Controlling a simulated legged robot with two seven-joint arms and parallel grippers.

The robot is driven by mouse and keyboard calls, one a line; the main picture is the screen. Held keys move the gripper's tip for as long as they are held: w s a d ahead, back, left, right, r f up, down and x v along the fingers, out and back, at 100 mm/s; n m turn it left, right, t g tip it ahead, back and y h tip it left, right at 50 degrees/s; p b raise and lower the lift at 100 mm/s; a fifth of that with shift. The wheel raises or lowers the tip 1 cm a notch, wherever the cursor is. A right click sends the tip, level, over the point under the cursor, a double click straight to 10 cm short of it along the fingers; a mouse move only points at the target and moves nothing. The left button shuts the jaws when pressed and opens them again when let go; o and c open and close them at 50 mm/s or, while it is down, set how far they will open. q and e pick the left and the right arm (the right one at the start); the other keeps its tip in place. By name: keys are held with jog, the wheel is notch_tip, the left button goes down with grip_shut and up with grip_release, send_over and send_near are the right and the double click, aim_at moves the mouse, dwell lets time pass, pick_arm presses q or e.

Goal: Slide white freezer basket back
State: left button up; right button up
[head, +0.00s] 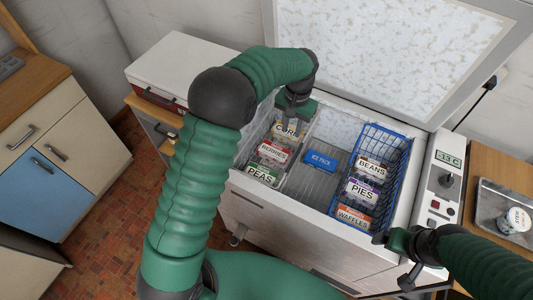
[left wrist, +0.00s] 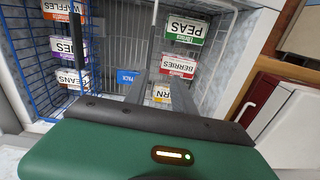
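The white wire basket (head: 283,177) sits in the left part of the open chest freezer, holding corn (head: 286,130), berries (head: 272,152) and peas (head: 262,173) packs. It also shows in the left wrist view (left wrist: 150,42), with its side rim running toward the fingers. My left gripper (head: 296,104) points down at the basket's back end, by the corn. In the left wrist view its fingers (left wrist: 158,92) look apart, with part of the corn label between them; contact with the rim is unclear. My right gripper (head: 388,239) is at the freezer's front right corner; its opening is unclear.
A blue basket (head: 400,160) with beans, pies and waffles packs stands at the freezer's right. A blue ice pack (head: 320,160) lies between the baskets on the freezer's floor. The raised lid (head: 390,50) stands behind. A control panel (head: 440,185) is on the right.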

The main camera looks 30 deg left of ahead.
pick_arm(q)
send_over(294, 157)
jog(key=d, duration=0.3)
notch_tip(294, 157, down, 9)
jog(key=a+f, duration=0.5)
jog(key=f, duration=0.2)
jog(key=shift+w+n, duration=0.2)
jog(key=shift+n, duration=0.1)
jog(key=d, duration=0.3)
jog(key=shift+w+d+r, duration=0.1)
jog(key=shift+d, duration=0.1)
jog(key=shift+c, duration=0.6)
jog(key=shift+a, duration=0.1)
jog(key=shift+c, duration=1.3)
jog(key=shift+a, duration=0.3)
jog(key=shift+c, duration=1.1)
jog(key=shift+a, duration=0.4)
grip_shut()
jog(key=shift+s, duration=0.2)
jog(key=shift+f, duration=0.2)
pick_arm(e)
jog(key=shift+d+f, duration=0.1)
jog(key=shift+d, duration=0.25)
